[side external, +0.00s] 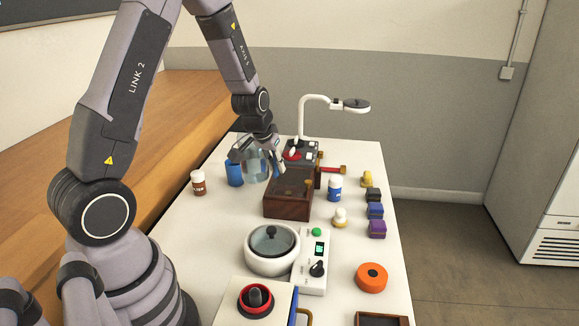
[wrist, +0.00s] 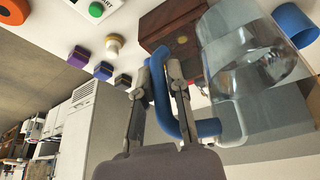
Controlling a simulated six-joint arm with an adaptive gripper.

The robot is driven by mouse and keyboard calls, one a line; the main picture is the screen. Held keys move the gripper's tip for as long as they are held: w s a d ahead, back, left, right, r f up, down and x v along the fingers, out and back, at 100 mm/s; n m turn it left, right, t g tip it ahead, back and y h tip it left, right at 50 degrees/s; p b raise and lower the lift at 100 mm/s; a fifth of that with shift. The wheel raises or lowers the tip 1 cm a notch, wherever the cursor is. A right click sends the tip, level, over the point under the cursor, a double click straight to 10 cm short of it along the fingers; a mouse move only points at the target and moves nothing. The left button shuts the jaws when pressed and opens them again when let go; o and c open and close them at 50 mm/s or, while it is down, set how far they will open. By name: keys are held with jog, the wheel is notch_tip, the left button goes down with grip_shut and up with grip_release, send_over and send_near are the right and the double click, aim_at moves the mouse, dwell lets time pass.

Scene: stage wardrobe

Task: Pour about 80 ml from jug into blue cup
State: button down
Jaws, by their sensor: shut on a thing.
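The jug (side external: 257,166) is clear with a blue handle, which shows large in the wrist view (wrist: 163,107). My gripper (side external: 262,142) is shut on this handle; its two fingers (wrist: 160,68) lie across it in the wrist view. The jug's clear body (wrist: 255,50) is beyond the fingers. The blue cup (side external: 234,174) stands upright on the table just left of the jug in the side view. In the wrist view the cup (wrist: 296,24) is at the top right, close beside the jug. I cannot tell the liquid level or any stream.
A dark wooden box (side external: 287,202) stands close in front of the jug on the white table (side external: 215,225). A brown-and-white bottle (side external: 198,183) is left of the cup. A white lamp (side external: 303,115) stands behind. A white lidded pot (side external: 271,257) is nearer the front.

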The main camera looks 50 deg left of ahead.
jog(key=w+d+r+m+h, duration=0.1)
jog(key=w+d+r+m, duration=0.2)
jog(key=w+d, duration=0.4)
jog(key=w+a+n, duration=0.2)
jog(key=w, duration=0.5)
jog(key=w+a+f+n+g+y, duration=0.1)
jog(key=w+a+f+n, duration=0.1)
jog(key=a, duration=0.5)
jog(key=w+a+f+n+y, duration=0.1)
jog(key=w+a+f+n, duration=0.2)
jog(key=a+n, duration=0.2)
jog(key=w+a+f+n+g+y, duration=0.1)
jog(key=w+a+f+n, duration=0.1)
jog(key=a, duration=0.9)
jog(key=shift+w+a+f+n+g+y, duration=0.3)
jog(key=shift+w+f+n+y, duration=0.1)
jog(key=shift+n, duration=0.3)
jog(key=shift+s, duration=0.15)
